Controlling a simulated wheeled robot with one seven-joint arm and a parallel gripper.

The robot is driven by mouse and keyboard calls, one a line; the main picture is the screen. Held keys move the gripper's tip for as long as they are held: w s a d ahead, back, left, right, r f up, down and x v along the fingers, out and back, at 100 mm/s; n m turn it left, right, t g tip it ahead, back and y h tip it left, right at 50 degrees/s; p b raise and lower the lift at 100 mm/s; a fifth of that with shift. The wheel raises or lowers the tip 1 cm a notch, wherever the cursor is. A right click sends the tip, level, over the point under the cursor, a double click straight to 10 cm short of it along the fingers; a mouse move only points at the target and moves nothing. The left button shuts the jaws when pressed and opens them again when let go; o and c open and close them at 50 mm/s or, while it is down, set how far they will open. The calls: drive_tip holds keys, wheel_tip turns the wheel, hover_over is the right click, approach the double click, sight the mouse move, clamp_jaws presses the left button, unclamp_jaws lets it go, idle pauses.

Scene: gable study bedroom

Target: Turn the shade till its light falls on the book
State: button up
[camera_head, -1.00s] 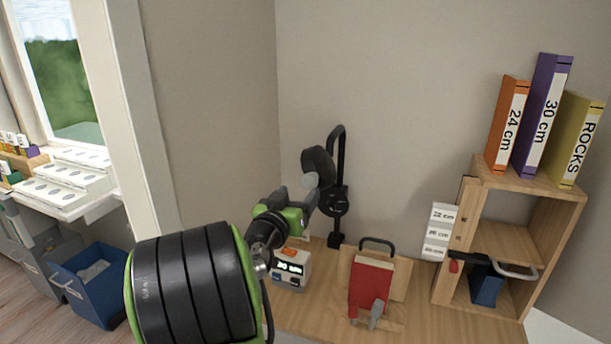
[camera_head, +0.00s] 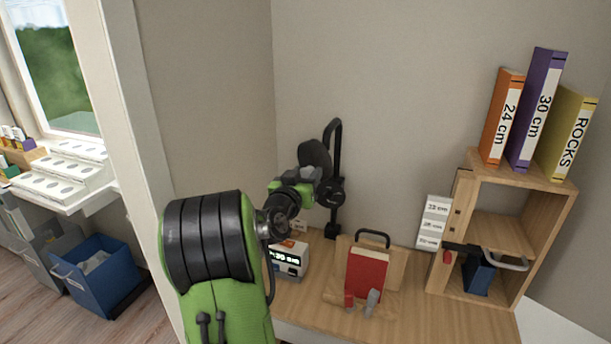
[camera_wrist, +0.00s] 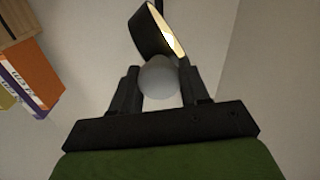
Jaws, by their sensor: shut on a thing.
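A black lamp with a bent arm stands at the back of the desk. Its round black shade (camera_head: 314,153) is partly hidden behind my gripper (camera_head: 314,177) in the head view. In the wrist view the shade (camera_wrist: 150,32) is tilted, with its lit inner side facing right. My gripper (camera_wrist: 160,88) is shut on a pale grey ball knob (camera_wrist: 160,76) by the shade. The red book (camera_head: 367,271) leans upright on a wooden stand (camera_head: 397,268), below and right of the lamp. No clear patch of lamp light shows on the book.
A small clock-like box (camera_head: 289,259) stands left of the book. A blue bin (camera_head: 98,275) is on the floor at left.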

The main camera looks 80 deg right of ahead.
drive_tip(key=n, duration=0.4)
drive_tip(key=shift+n, duration=0.3)
drive_tip(key=shift+c, duration=0.3)
drive_tip(key=o, duration=1)
drive_tip(key=shift+o, duration=0.2)
drive_tip(key=shift+w+a+b, duration=0.1)
drive_tip(key=shift+b, duration=0.2)
drive_tip(key=w+a+b, duration=0.1)
drive_tip(key=a+b, duration=0.2)
drive_tip(key=a, duration=1.2)
drive_tip(key=shift+w+a+b, duration=0.2)
drive_tip(key=shift+a+b, duration=0.1)
